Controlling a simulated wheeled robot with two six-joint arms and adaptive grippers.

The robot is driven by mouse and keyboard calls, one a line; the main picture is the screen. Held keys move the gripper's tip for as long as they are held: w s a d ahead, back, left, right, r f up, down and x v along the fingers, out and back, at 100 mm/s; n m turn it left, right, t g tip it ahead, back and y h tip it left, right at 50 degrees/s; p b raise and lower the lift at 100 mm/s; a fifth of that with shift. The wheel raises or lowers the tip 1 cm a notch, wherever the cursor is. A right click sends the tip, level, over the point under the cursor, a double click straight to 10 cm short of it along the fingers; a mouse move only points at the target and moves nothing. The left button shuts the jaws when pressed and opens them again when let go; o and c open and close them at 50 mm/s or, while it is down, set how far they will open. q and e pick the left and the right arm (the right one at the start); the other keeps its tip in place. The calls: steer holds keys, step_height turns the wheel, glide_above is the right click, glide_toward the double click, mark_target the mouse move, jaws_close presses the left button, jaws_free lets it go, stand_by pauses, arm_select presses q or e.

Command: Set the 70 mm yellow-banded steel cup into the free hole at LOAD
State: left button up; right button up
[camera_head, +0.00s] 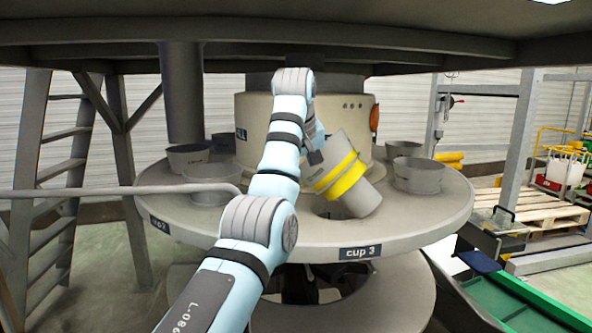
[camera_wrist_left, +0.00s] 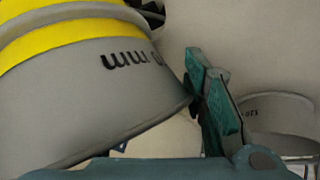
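The steel cup (camera_head: 340,172) with a yellow band is tilted over the front of the round turntable, its lower end to the right. It fills the left of the left wrist view (camera_wrist_left: 90,95), with part of "mm" lettering showing. My left gripper (camera_head: 316,157) is at the cup's upper left side. In the wrist view its green fingers (camera_wrist_left: 215,105) meet the cup's edge and seem shut on it. A dark free hole (camera_head: 328,208) shows under the cup, partly hidden by it, behind the "cup 3" label (camera_head: 360,252). My right gripper is out of view.
Other grey cups stand on the turntable (camera_head: 440,215), at left (camera_head: 211,190) and at right (camera_head: 418,178). A beige housing (camera_head: 250,115) rises behind. A grey rail (camera_head: 110,190) crosses at left. A green conveyor (camera_head: 520,300) lies at lower right.

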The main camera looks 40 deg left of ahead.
arm_select(q)
steer(key=o, duration=0.3)
steer(key=shift+w+d+f, duration=0.25)
steer(key=shift+d+f, duration=0.05)
steer(key=shift+f, duration=0.1)
steer(key=shift+o, duration=0.5)
steer(key=shift+d+r, duration=0.15)
steer(key=shift+d, duration=0.15)
steer(key=shift+a, duration=0.35)
steer(key=shift+d, duration=0.15)
